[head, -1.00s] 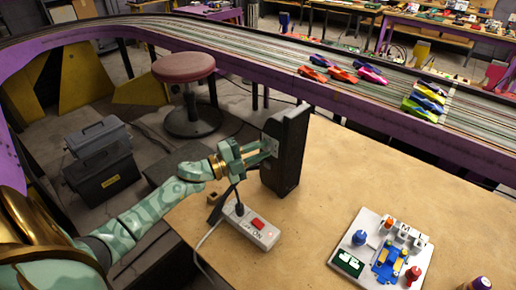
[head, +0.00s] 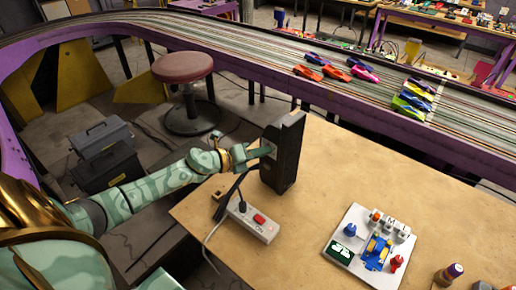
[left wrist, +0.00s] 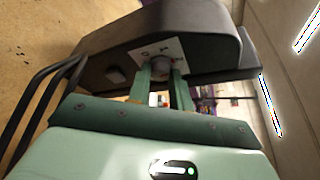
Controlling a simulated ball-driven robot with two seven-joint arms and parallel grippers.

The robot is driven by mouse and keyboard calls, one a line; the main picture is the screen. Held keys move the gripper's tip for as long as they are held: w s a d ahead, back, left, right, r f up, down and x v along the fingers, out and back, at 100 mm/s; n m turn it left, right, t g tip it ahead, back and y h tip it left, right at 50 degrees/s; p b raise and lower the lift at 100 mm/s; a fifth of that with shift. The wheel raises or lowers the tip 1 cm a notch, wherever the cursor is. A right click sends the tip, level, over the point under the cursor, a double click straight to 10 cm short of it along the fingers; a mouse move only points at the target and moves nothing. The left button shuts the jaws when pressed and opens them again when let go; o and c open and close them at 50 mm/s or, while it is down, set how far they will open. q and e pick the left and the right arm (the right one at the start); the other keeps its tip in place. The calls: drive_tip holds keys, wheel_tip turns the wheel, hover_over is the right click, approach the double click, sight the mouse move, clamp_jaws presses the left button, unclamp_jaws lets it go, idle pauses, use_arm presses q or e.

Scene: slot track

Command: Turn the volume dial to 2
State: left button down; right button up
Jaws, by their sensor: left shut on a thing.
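A tall black speaker box (head: 287,160) stands upright on the tan table. In the left wrist view the box (left wrist: 120,55) shows a white label plate (left wrist: 150,50) with dark marks around a small dark round dial (left wrist: 161,67). My left gripper (head: 268,151) reaches the box's left face. In the left wrist view its two green fingers (left wrist: 162,78) are shut on the dial, one on each side. The marks are too small to read, so I cannot tell the dial's setting. My right gripper is not in view.
A white power strip (head: 250,222) with a red switch and cables lies just in front of the box. A white control board (head: 345,225) with coloured knobs sits to the right. A slot track (head: 270,80) with several cars runs behind the table.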

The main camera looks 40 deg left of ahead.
use_arm(q)
drive_tip(key=shift+m+y+p, duration=0.4)
drive_tip(key=shift+m+p, duration=0.2)
drive_tip(key=shift+p, duration=0.05)
drive_tip(key=shift+d, duration=0.1)
drive_tip(key=c, duration=1.3)
unclamp_jaws()
drive_tip(key=shift+o, duration=0.2)
drive_tip(key=p+v, duration=0.1)
drive_tip(key=v, duration=1.5)
drive_tip(key=shift+r, duration=0.15)
drive_tip(key=shift+s, duration=0.1)
